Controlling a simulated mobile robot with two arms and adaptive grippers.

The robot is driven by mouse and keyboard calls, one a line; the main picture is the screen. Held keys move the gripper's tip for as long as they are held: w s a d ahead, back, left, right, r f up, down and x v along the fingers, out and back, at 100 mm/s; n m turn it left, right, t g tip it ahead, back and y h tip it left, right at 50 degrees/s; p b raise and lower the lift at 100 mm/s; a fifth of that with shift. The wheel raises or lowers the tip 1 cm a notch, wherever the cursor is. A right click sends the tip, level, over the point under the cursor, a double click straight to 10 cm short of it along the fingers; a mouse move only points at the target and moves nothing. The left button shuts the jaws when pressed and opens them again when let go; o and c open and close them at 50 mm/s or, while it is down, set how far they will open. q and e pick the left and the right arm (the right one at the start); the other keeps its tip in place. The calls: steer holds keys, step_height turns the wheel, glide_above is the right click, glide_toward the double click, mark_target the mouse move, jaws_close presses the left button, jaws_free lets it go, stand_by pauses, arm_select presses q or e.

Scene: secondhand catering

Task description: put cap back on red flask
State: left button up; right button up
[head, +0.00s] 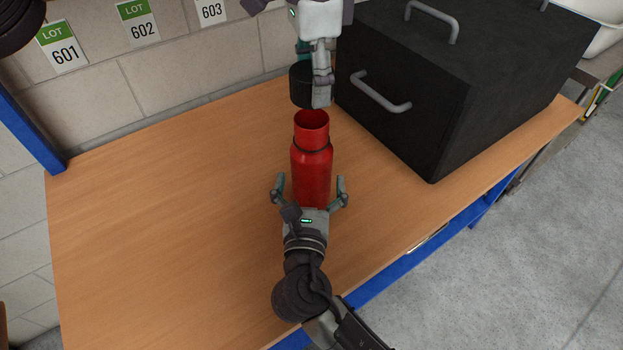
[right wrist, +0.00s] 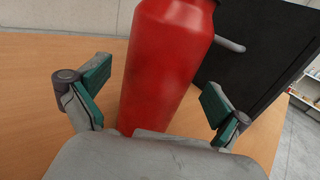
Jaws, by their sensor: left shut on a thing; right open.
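The red flask (head: 312,165) stands upright and uncapped on the wooden table, its open mouth facing up in the head view. My left gripper (head: 318,88) is shut on the black cap (head: 301,86) and holds it above and slightly behind the flask's mouth, apart from it. My right gripper (head: 309,190) is open at the near side of the flask, low down, with a finger on either side. In the right wrist view the flask's body (right wrist: 165,65) rises between the open fingers (right wrist: 155,100), with gaps on both sides; its top is out of frame.
A large black box (head: 440,90) with metal handles stands on the table to the right, close to my left gripper. The left part of the wooden table (head: 160,220) is clear. A wall with lot signs (head: 138,22) runs behind.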

mark_target(313, 118)
steer(key=shift+w+d, duration=0.1)
steer(key=shift+w, duration=1.55)
steer(key=c, duration=1.6)
arm_select(q)
steer(key=shift+f, duration=2.45)
steer(key=shift+f, duration=0.9)
steer(key=shift+f, duration=0.55)
